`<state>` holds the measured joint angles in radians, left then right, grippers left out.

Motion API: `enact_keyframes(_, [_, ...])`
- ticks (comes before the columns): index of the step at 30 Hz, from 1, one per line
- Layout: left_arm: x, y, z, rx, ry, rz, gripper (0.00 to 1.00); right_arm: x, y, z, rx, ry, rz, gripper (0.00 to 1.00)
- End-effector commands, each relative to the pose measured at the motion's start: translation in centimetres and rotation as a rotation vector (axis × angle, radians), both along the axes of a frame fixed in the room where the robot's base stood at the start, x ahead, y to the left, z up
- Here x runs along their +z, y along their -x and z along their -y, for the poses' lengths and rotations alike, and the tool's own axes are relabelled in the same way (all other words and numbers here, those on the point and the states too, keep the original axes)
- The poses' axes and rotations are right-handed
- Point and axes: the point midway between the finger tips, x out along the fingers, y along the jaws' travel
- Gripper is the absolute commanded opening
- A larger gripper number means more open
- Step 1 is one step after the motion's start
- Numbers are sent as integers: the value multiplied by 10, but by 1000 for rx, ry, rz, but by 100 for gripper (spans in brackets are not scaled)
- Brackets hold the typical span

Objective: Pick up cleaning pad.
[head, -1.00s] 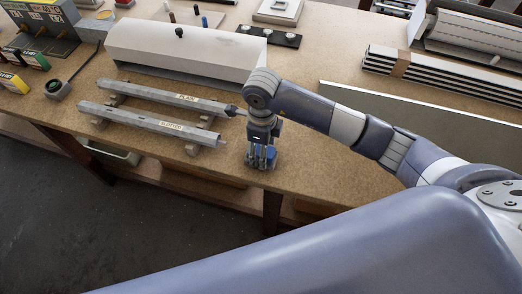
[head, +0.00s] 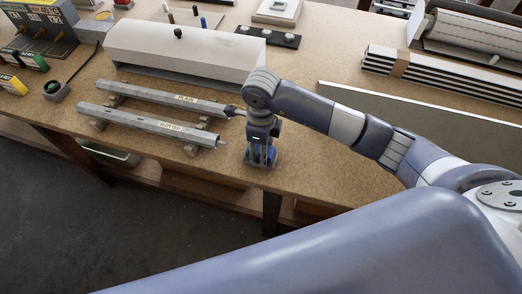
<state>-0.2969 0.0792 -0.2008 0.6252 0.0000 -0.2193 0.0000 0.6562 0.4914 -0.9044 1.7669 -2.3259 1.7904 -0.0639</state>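The cleaning pad appears to be the small blue thing (head: 267,156) on the bench near its front edge, right of the profile labelled slotted. My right gripper (head: 262,162) points down over it, with its fingers low at the pad. The fingers hide much of the blue thing. Whether they are closed on it or only beside it, I cannot tell. My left gripper is not in view.
Two grey profiles, plain (head: 160,95) and slotted (head: 150,124), lie on supports to the left. A long pale cover (head: 180,50) with a black knob stands behind them. The bench front right of the gripper is clear.

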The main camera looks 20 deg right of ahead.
Motion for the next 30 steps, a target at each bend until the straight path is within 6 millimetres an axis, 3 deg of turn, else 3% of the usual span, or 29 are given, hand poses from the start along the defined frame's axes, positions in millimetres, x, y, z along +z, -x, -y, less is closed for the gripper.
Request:
enact_keyframes(7, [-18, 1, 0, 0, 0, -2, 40, 27, -2, 0, 2, 0, 7, 12])
enact_keyframes(21, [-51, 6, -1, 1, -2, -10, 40, 39, 86, -79, 8, -2, 5, 12])
enact_keyframes(30, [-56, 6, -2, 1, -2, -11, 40, 43, 116, -105, 4, 0, 1, 12])
